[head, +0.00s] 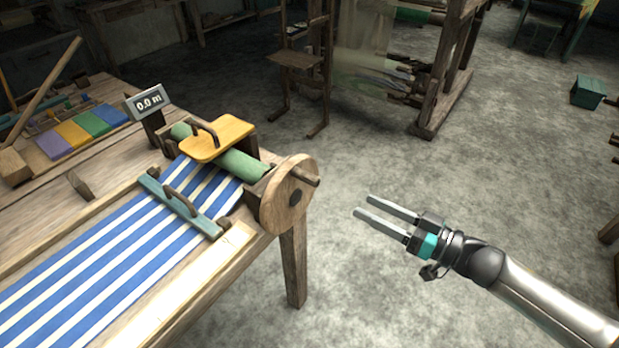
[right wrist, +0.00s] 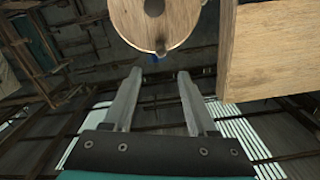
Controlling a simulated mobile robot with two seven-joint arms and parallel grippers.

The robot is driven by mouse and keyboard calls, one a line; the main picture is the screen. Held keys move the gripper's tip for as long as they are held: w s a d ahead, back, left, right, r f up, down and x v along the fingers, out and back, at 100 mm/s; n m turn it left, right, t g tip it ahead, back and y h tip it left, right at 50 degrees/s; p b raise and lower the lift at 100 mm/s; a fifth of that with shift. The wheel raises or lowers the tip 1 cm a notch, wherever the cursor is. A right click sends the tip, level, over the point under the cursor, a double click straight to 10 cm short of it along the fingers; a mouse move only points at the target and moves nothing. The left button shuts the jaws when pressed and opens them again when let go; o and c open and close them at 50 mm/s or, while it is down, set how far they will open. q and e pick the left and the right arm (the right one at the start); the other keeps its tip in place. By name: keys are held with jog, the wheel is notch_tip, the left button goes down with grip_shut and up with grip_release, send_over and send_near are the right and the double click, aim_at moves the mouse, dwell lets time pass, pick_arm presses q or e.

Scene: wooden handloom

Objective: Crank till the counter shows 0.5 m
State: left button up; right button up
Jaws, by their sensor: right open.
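The counter (head: 149,102) stands on a post at the back of the loom and reads 0.0 m. The crank is a round wooden disc (head: 284,200) with a short peg handle (head: 305,177) at the loom's right end. In the right wrist view the disc (right wrist: 145,20) shows at the top with the peg (right wrist: 161,46) at its lower edge. The green roller (head: 243,165) lies beside the disc, with blue-and-white striped cloth (head: 130,235) running from it. My right gripper (head: 362,206) is open and empty, to the right of the disc and apart from it. My left gripper is not in view.
A yellow board with a handle (head: 230,135) lies over the roller, and a light-blue bar with a handle (head: 180,205) lies across the cloth. A loom leg (head: 294,265) stands below the disc. Floor (head: 390,160) around my right gripper is clear.

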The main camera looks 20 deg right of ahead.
aim_at(318, 183)
jog(key=b+x, duration=0.1)
jog(key=x, duration=1.4)
jog(key=shift+a+b, duration=0.1)
jog(key=shift+b, duration=0.3)
jog(key=shift+s, duration=0.1)
grip_shut()
dwell(0.8)
